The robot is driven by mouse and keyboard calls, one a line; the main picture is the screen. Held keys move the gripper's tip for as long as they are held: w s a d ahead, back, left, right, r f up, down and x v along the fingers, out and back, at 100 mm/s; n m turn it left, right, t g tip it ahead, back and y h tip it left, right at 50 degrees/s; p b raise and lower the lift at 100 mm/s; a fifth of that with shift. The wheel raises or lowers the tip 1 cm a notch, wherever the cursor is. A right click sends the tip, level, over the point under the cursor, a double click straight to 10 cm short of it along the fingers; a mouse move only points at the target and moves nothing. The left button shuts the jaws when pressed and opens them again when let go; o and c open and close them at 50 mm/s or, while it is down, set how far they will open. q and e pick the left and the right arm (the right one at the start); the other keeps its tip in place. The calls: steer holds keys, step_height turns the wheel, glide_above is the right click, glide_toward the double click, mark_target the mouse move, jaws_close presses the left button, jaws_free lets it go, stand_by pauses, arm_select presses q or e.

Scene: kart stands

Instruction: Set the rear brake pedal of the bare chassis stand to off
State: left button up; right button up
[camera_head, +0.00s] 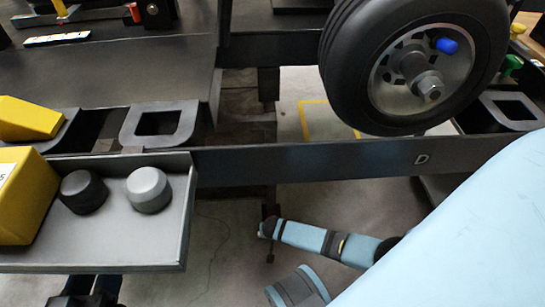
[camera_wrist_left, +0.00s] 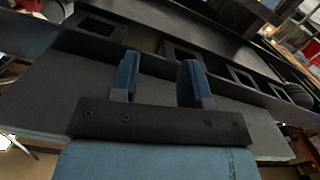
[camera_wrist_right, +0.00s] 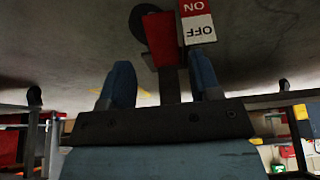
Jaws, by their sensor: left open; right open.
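In the right wrist view a red pedal (camera_wrist_right: 162,45) stands between the fingers of my right gripper (camera_wrist_right: 161,85). Beside its upper end is an upside-down label (camera_wrist_right: 196,20) with red ON and white OFF halves. The right gripper is open, with a finger on either side of the pedal; I cannot tell whether either touches it. In the head view the right gripper and this pedal cannot be made out. My left gripper (camera_wrist_left: 158,80) is open and empty, facing a dark frame (camera_wrist_left: 145,42) with rectangular cutouts.
At left, the tray (camera_head: 125,245) holds a yellow block (camera_head: 22,205), a black knob (camera_head: 83,191) and a grey knob (camera_head: 148,189). My light-blue arm covers the lower right.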

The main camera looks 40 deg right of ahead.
steer(key=b+x, duration=0.3)
steer(key=x, duration=0.4)
steer(key=shift+b, duration=0.4)
steer(key=shift+w+d+f+b, duration=0.1)
steer(key=shift+w+f+b, duration=0.05)
steer(key=shift+f+b, duration=0.2)
arm_select(q)
steer(key=w+m, duration=0.1)
steer(key=a+m+t, duration=0.1)
steer(key=w+m, duration=0.1)
steer(key=shift+w+a+t+h, duration=0.25)
steer(key=shift+w+t+h, duration=0.05)
steer(key=shift+h, duration=0.1)
arm_select(e)
steer(key=shift+c, duration=0.4)
